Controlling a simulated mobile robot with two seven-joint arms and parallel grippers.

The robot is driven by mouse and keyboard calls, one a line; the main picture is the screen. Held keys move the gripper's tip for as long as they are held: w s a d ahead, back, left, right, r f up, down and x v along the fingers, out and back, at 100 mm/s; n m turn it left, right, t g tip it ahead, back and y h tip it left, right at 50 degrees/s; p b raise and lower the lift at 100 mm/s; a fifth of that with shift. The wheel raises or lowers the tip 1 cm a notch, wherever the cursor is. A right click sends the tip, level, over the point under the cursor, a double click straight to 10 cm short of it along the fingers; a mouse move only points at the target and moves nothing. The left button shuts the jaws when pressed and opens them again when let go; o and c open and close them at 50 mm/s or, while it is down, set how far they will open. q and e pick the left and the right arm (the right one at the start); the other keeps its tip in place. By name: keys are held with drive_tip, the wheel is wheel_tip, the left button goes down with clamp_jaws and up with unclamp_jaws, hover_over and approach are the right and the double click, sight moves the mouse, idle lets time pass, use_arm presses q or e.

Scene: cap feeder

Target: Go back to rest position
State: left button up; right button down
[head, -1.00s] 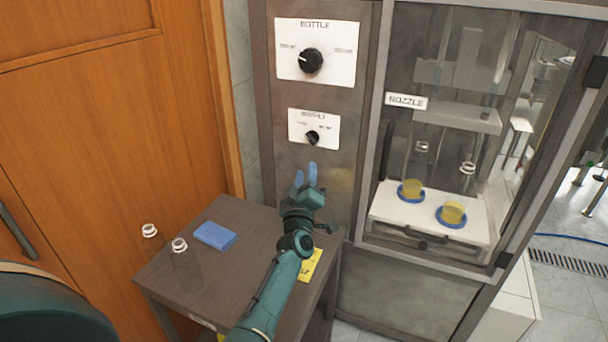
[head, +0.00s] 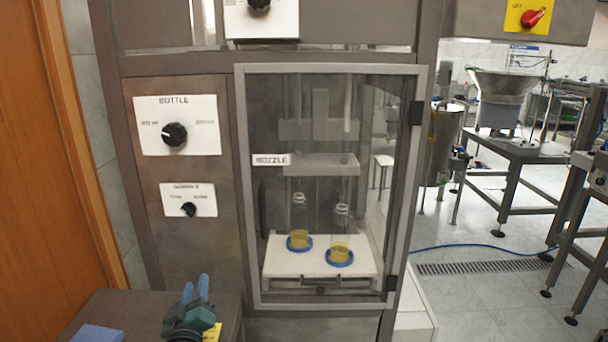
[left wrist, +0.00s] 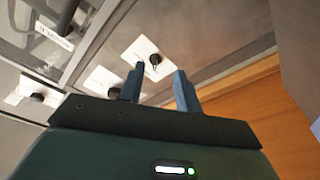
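My left gripper (head: 196,290) shows at the bottom of the head view, above the dark side table and in front of the machine's panel. Its two blue fingers point up, apart, with nothing between them. In the left wrist view the fingers (left wrist: 157,88) are also parted and empty, with the panel behind them. The panel carries a large black bottle knob (head: 174,134) and a smaller black knob (head: 188,209). My right gripper is in neither view.
A glass-doored cabinet, its door frame (head: 418,180) closed, holds two bottles (head: 299,215) (head: 341,230) with yellow liquid on blue rings. The side table (head: 132,305) bears a blue block (head: 97,333). A red knob (head: 532,17) is at upper right.

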use_arm(q)
drive_tip(key=s+d+f+m+g+h, duration=0.2)
drive_tip(key=s+d+f+m+g, duration=0.1)
drive_tip(key=s, duration=0.7)
drive_tip(key=s+d+f+m+g+h, duration=0.2)
drive_tip(key=s+d+f+m, duration=0.3)
drive_tip(key=s, duration=0.5)
drive_tip(key=s+d+f+m+g+h, duration=0.2)
drive_tip(key=s+d+f+m+g, duration=0.1)
drive_tip(key=s, duration=0.7)
wheel_tip(320, 180, down, 3)
drive_tip(key=shift+s+d+f+m+g+h, duration=0.1)
drive_tip(key=shift+s+d+m+g+h, duration=0.35)
drive_tip(key=shift+d, duration=0.5)
